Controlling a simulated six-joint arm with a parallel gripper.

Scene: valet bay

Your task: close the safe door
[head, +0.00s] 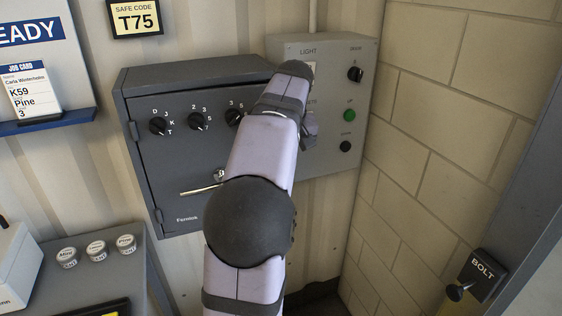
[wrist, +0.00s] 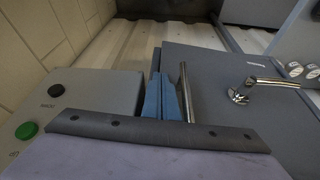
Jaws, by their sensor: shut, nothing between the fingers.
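The grey safe (head: 190,75) is on the wall in the head view, with its door (head: 170,165) facing me and hinges on the left. The door carries several black dials and a metal lever handle (head: 200,190). My arm hides the door's right edge, so I cannot tell if the door is fully flush. In the wrist view the door (wrist: 215,75) lies to the right, with the handle (wrist: 240,94) on it. My gripper (wrist: 166,97) shows as blue fingers, shut and empty, close to the door's free edge. A thin metal rod stands beside them. I cannot tell whether they touch the door.
A grey control panel (head: 330,170) with a knob and buttons is directly right of the safe; it is left in the wrist view (wrist: 100,95). Small round tins (head: 96,250) stand on a grey surface at lower left. A block wall and a bolt (head: 475,275) are at right.

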